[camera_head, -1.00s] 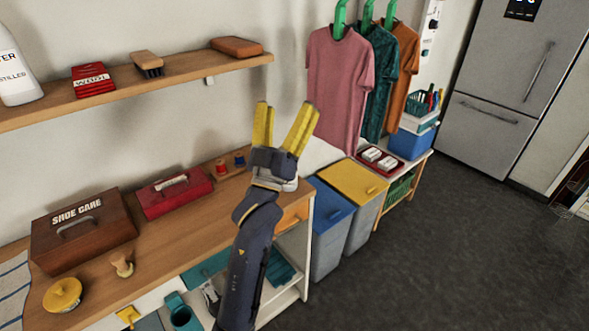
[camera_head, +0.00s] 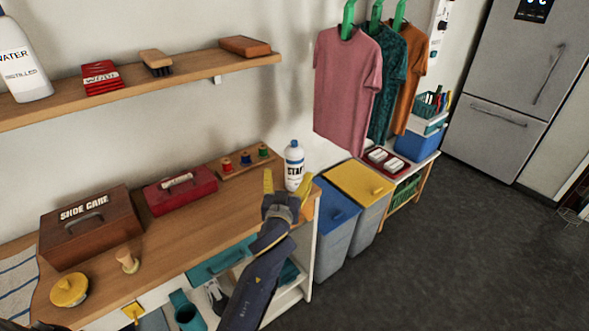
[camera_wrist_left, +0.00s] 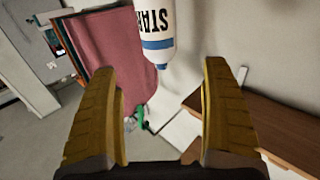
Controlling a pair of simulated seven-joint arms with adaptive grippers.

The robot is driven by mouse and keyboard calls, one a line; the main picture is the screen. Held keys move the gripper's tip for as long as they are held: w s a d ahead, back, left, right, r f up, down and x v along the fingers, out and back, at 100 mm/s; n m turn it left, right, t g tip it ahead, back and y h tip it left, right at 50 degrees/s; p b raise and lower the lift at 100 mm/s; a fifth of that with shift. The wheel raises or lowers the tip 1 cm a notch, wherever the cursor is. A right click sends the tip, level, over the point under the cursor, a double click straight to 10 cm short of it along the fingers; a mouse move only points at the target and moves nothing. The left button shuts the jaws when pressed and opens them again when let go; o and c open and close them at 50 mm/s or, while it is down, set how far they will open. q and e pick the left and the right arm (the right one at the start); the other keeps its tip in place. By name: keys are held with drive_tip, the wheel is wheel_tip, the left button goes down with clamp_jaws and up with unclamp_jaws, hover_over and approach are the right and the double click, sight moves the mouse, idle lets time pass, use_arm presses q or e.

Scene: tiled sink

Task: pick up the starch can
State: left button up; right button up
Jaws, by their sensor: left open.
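The starch can (camera_head: 294,165) is white with a blue cap and dark lettering. It stands upright at the right end of the wooden counter, its lower part partly hidden by my gripper. My left gripper (camera_head: 286,184) is open, with its yellow fingers just in front of the can in the head view. In the left wrist view the can (camera_wrist_left: 157,30) appears upside down at the top, beyond and between the open fingertips (camera_wrist_left: 158,75). Nothing is held between the fingers. My right gripper is not in view.
A spool rack (camera_head: 246,162), a red box (camera_head: 180,190) and a shoe care box (camera_head: 85,226) stand left of the can. A shelf (camera_head: 190,68) runs above. Blue and yellow bins (camera_head: 358,185) stand to the right, below hanging shirts (camera_head: 347,85).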

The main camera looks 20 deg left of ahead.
sight(294, 153)
use_arm(q)
drive_tip(key=w, duration=0.4)
drive_tip(key=w+a, duration=0.1)
drive_tip(key=w, duration=0.7)
drive_tip(key=shift+a, duration=0.4)
drive_tip(key=shift+r, duration=0.1)
drive_tip(key=c, duration=1.7)
drive_tip(key=shift+o, duration=0.2)
